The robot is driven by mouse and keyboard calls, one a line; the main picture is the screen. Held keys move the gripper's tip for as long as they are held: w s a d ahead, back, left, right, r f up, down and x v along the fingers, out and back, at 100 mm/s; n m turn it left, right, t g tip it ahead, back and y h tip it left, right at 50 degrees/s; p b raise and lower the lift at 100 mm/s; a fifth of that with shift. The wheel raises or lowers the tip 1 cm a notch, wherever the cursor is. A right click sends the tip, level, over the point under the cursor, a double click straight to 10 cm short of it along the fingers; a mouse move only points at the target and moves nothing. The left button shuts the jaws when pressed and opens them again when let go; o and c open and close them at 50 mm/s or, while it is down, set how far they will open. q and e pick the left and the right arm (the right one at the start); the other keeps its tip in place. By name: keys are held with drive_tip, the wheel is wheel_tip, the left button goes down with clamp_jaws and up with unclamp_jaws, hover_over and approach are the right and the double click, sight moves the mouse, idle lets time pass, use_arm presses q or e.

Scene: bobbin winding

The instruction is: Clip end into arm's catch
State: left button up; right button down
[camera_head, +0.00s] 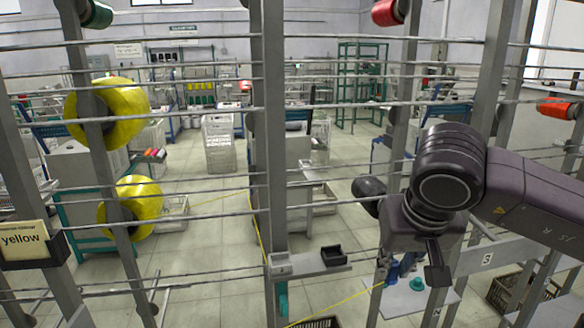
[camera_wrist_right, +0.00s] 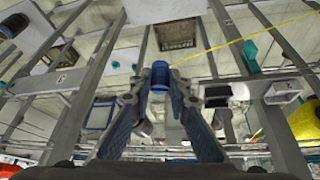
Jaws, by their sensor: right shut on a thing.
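My right gripper (camera_head: 388,278) reaches down from the right, beside the rack. The yellow yarn (camera_head: 335,305) runs to its fingertips. In the right wrist view, a small blue piece (camera_wrist_right: 160,76) sits between the fingertips (camera_wrist_right: 159,88), and the yarn (camera_wrist_right: 235,42) leads away from there to the upper right. The yarn comes from the yellow packages, passes the middle post and dips below the frame. A grey arm (camera_head: 295,266) juts from that post with a dark catch-like block (camera_head: 333,255) at its end, left of and apart from my gripper. My left gripper is out of view.
Yellow packages (camera_head: 130,207) hang on the left post beside a "yellow" label (camera_head: 22,240). Metal rods and upright posts cross in front of me. A pale shelf (camera_head: 410,300) with a teal piece lies below my gripper. A dark crate (camera_head: 523,292) stands at lower right.

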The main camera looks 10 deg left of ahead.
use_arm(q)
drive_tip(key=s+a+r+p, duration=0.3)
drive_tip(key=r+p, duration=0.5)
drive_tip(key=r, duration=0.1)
use_arm(e)
drive_tip(key=a+r+n+y, duration=0.1)
drive_tip(key=a+r, duration=0.5)
drive_tip(key=a, duration=0.3)
drive_tip(key=a+r+n+y, duration=0.1)
drive_tip(key=a+r+n, duration=0.1)
drive_tip(key=a+r, duration=0.6)
drive_tip(key=a+f+b, duration=0.1)
drive_tip(key=f, duration=0.2)
drive_tip(key=a+f+b, duration=0.1)
drive_tip(key=f+b, duration=0.1)
drive_tip(key=f, duration=0.1)
drive_tip(key=f+b, duration=0.1)
drive_tip(key=f, duration=0.2)
drive_tip(key=shift+s+a+b, duration=0.3)
drive_tip(key=shift+a+b, duration=0.05)
drive_tip(key=shift+a, duration=0.05)
drive_tip(key=shift+r, duration=0.25)
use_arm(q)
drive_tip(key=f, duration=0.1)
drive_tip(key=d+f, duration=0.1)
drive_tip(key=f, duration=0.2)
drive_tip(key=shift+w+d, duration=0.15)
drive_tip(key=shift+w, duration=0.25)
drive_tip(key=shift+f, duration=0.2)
